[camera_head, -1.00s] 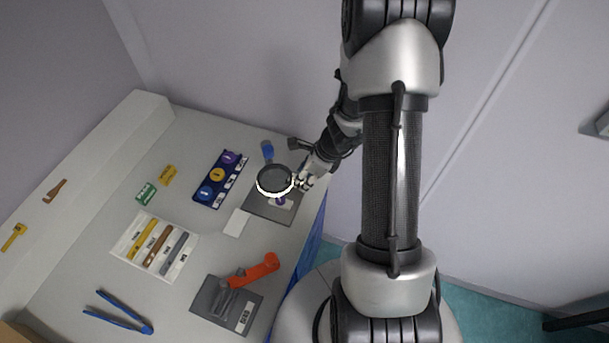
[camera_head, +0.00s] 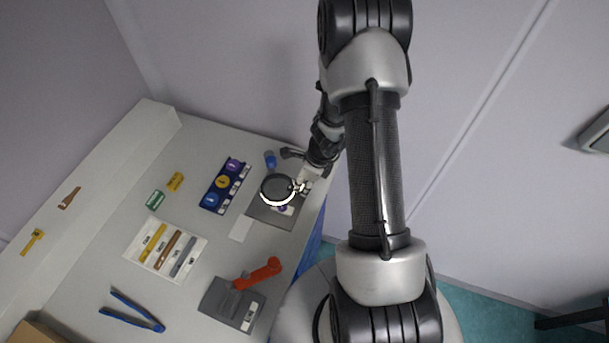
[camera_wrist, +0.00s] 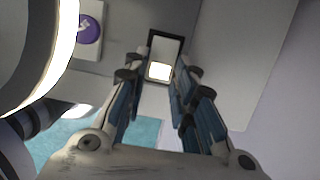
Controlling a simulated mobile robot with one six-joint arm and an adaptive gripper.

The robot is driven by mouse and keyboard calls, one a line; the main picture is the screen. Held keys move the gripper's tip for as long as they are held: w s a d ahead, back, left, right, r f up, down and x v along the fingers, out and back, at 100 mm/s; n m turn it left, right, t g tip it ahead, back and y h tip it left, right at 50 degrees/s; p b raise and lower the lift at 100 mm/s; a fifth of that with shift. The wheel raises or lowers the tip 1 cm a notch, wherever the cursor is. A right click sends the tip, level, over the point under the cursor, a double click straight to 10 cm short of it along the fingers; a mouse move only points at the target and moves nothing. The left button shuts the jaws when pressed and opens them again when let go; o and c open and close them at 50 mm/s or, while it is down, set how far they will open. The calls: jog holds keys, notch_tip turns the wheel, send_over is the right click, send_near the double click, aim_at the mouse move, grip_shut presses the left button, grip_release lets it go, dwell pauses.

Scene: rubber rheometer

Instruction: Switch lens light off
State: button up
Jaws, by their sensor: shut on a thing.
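The round magnifier lens (camera_head: 278,188) stands over a grey base plate (camera_head: 270,212) at the right side of the bench. Its ring glows white along the lower edge, and the bright ring (camera_wrist: 52,75) fills the left of the wrist view. A black-framed rocker switch (camera_wrist: 165,48) with a bright, pale lower part lies between my fingertips in the wrist view. My gripper (camera_head: 303,186) is beside the lens, on its right. In the wrist view my gripper (camera_wrist: 162,72) has its two fingers on either side of the switch; exact contact is hard to see.
A dark blue tray with round pieces (camera_head: 207,203) lies left of the lens. A blue item (camera_head: 270,160) is behind it. An orange-handled device (camera_head: 258,273) stands in front, with blue tweezers (camera_head: 130,312) at the front left. The wall is close behind the bench.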

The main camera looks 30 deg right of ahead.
jog(key=shift+w+a+r+g+h+p, duration=0.1)
jog(key=shift+w+r+g+h+p, duration=0.35)
jog(key=shift+p, duration=4.15)
jog(key=p, duration=0.3)
jog(key=shift+s+f+g, duration=0.1)
jog(key=shift+f+g, duration=0.1)
jog(key=shift+g, duration=0.05)
jog(key=shift+f, duration=0.1)
jog(key=o, duration=1.1)
jog(key=shift+s+a, duration=0.1)
jog(key=shift+c, duration=0.2)
notch_tip(320, 180, up, 12)
jog(key=s, duration=0.1)
jog(key=shift+d, duration=0.4)
